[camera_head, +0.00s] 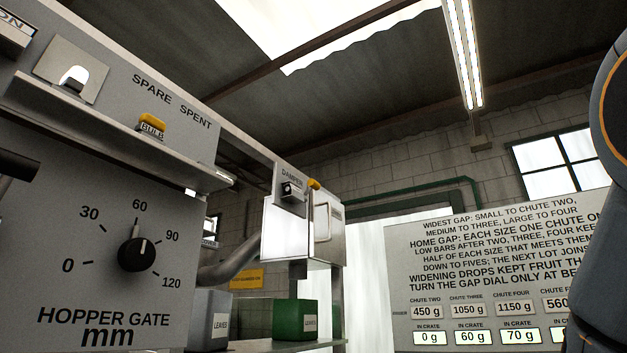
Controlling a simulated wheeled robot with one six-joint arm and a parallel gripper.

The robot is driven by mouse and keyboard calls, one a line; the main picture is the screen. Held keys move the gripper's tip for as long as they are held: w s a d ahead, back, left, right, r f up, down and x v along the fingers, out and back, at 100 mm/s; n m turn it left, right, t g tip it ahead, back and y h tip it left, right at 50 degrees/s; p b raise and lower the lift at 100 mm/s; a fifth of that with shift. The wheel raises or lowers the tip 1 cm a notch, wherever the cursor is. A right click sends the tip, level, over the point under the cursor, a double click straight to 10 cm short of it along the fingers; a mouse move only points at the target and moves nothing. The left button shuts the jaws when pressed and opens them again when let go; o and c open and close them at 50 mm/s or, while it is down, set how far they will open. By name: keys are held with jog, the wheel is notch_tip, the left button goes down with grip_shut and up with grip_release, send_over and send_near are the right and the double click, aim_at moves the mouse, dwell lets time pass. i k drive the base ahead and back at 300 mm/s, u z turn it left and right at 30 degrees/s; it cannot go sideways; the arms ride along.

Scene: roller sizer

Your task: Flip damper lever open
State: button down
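The damper unit is a small grey plate (292,195) labelled DAMPER, fixed above a pale metal box at the middle of the picture. A dark pivot (286,188) sits on the plate. A small orange-yellow tip (314,184) shows just to its right and looks like the lever's end. It is too small to tell the lever's exact position. My gripper is out of view; only a dark rounded part with an orange line, likely my arm, shows at the right edge.
A hopper gate dial (136,254) on a large grey panel fills the left. A shelf with a yellow-topped bulb (152,125) juts out above it. A grey bin (207,318) and a green bin (294,322) stand below the damper. A sign board (500,265) stands at right.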

aim_at(312, 183)
jog(key=k, duration=0.8)
jog(key=u, duration=0.8)
jog(key=i, duration=0.5)
